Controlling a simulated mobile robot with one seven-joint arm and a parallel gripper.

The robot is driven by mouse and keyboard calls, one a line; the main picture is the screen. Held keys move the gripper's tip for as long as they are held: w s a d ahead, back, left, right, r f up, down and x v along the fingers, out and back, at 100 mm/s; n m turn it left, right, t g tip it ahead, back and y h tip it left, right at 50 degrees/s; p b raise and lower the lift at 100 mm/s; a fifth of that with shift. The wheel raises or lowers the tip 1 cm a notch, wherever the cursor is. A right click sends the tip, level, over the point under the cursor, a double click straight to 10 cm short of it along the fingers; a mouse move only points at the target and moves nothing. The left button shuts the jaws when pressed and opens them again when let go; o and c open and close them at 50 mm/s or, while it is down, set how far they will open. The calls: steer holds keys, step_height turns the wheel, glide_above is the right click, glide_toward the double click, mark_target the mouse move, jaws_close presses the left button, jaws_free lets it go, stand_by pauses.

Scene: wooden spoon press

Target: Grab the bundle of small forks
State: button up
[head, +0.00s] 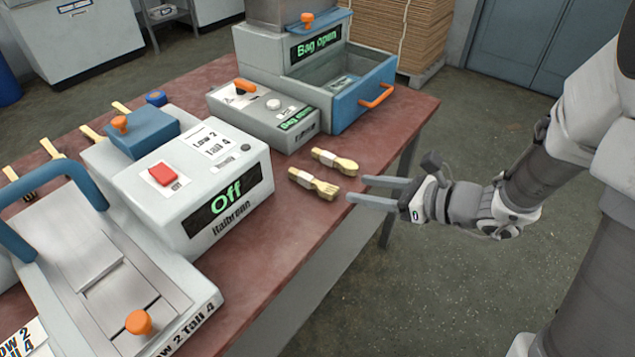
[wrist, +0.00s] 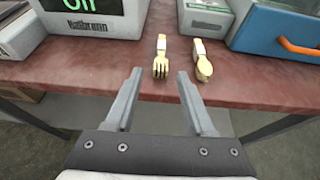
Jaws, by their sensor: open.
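The bundle of small forks (head: 313,184) lies on the red table near its edge, pale wood with a white band and its tines toward my gripper. In the wrist view the fork bundle (wrist: 161,57) appears in line with the gap between my fingertips. A similar banded bundle of wooden spoons (head: 335,161) lies beside it; it is on the right in the wrist view (wrist: 203,62). My gripper (head: 360,189) is open and empty, its fingers pointing at the bundles from the edge side. In the wrist view my fingertips (wrist: 159,74) appear just short of the fork bundle.
A press machine reading "Off" (head: 205,185) stands left of the bundles. A grey unit (head: 263,112) and a blue drawer with an orange handle (head: 362,101) stand behind them. The red table top (head: 285,225) is bare in front of the bundles. Open floor lies beyond its edge.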

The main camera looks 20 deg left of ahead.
mark_target(315, 181)
steer(key=b+x, duration=0.2)
steer(key=x, duration=0.6)
steer(key=shift+a+f, duration=0.1)
steer(key=shift+a, duration=0.1)
steer(key=shift+w+b+x, duration=0.15)
steer(key=shift+b+x, duration=0.25)
steer(key=shift+x, duration=1.05)
steer(key=shift+w+b+x, duration=0.1)
steer(key=shift+b+x, duration=0.3)
steer(key=shift+x, duration=1.1)
steer(key=shift+d, duration=0.1)
steer(key=shift+c, duration=0.2)
jaws_close()
steer(key=shift+s+d+f, duration=0.1)
